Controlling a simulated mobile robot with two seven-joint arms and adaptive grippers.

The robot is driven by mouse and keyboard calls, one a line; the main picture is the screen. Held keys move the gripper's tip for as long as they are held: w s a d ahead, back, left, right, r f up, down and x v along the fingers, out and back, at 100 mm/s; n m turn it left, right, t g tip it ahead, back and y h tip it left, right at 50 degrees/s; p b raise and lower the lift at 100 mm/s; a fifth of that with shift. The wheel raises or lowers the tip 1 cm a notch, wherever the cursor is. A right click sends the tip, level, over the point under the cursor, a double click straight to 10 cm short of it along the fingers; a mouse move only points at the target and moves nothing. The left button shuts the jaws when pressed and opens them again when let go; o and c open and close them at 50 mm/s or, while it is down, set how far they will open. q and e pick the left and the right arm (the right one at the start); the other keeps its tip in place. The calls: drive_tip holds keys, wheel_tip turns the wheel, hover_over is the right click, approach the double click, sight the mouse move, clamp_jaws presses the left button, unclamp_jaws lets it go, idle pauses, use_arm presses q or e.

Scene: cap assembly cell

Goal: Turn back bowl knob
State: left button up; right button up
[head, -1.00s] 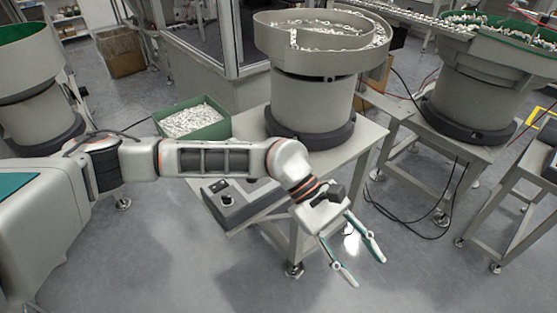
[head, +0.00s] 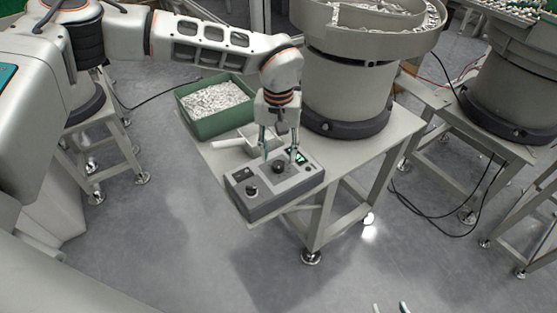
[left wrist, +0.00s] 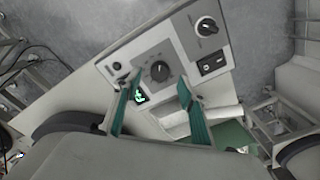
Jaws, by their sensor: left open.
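The control box (head: 275,190) sits on the table's front corner. It has a black dial knob (head: 278,167) on a grey plate, which the left wrist view also shows (left wrist: 160,71), and a second knob (head: 251,190) nearer its left end, also in the left wrist view (left wrist: 207,27). My left gripper (head: 280,158) points down over the box, open and empty. Its fingertips stand apart on either side of the dial knob in the picture; I cannot tell whether they touch it. My right gripper (head: 390,308) shows only two separated fingertips at the bottom edge.
A lit green display (head: 297,156) and a rocker switch (left wrist: 212,63) are on the box. A green bin (head: 215,125) of small pale parts stands behind it. The bowl feeder (head: 350,90) stands behind to the right. A small scoop-like tray (head: 255,140) lies close behind the box.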

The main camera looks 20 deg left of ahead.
sight(278, 165)
use_arm(q)
wheel_tip(278, 165, down, 3)
drive_tip(key=shift+r, duration=0.2)
drive_tip(key=shift+f, duration=0.5)
drive_tip(key=c, duration=1.1)
